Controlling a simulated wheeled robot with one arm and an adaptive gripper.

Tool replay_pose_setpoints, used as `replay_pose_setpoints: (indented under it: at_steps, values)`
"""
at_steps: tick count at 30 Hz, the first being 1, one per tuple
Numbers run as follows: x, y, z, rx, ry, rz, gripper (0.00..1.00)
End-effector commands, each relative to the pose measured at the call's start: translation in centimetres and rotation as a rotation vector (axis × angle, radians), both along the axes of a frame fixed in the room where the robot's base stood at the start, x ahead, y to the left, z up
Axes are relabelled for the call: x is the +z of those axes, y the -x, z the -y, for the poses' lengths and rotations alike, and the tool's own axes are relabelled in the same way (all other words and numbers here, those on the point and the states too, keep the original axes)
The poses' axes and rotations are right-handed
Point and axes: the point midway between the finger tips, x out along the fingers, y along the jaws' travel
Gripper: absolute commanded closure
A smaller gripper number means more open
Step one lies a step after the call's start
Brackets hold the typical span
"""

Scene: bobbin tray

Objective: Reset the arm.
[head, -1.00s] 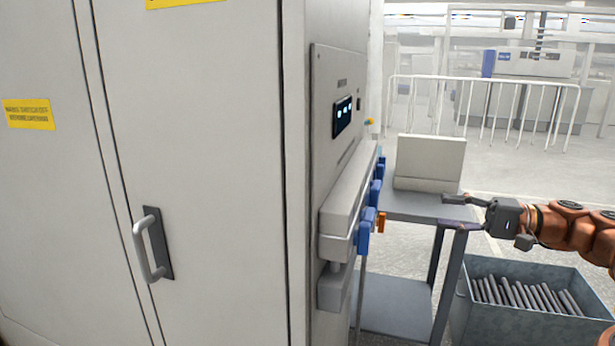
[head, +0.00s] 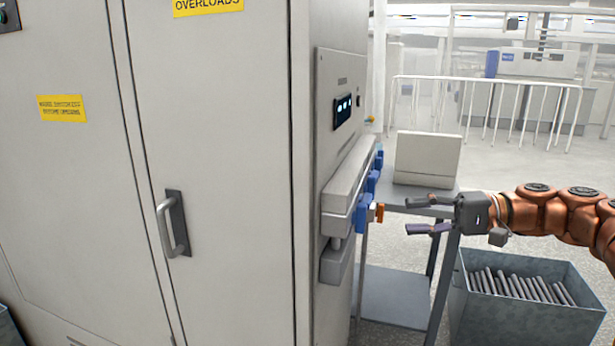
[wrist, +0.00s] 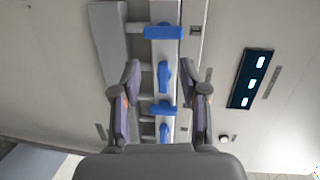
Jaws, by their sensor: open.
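My gripper (head: 425,214) is open and empty at the right of the head view. It points left toward the side of a tall grey cabinet (head: 225,120), in front of a grey table. In the wrist view my gripper (wrist: 162,92) shows two fingers spread apart. Between and beyond them is a pale rail (wrist: 165,75) with several blue clips (wrist: 163,32) on it. The same rail (head: 347,187) and a blue clip (head: 364,214) show on the cabinet's side in the head view. The fingers look apart from the clips.
A pale box (head: 428,158) stands on the table (head: 396,208). A metal bin (head: 520,322) with several grey rods sits on the floor below my arm. A display (head: 343,109) is above the rail. A white railing (head: 490,80) stands farther back.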

Motion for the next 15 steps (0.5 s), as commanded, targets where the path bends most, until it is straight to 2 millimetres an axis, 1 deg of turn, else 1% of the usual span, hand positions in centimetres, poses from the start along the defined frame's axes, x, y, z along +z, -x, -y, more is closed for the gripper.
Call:
replay_pose_setpoints:
  at_steps: [1, 5, 8, 9, 12, 14, 15]
  values:
    - [0.1, 0.7, -1.2, 0.023, 0.023, -0.004, 0.56]
    - [-0.1, 2.9, -5.0, 0.092, 0.102, -0.022, 0.56]
    - [-1.1, 5.4, -8.4, 0.152, 0.198, -0.043, 0.56]
    - [-1.6, 6.6, -9.6, 0.175, 0.241, -0.050, 0.56]
    - [-3.5, 9.6, -12.2, 0.227, 0.357, -0.072, 0.56]
    - [-4.8, 11.5, -13.4, 0.252, 0.428, -0.085, 0.56]
    - [-5.8, 12.7, -14.0, 0.268, 0.480, -0.093, 0.56]
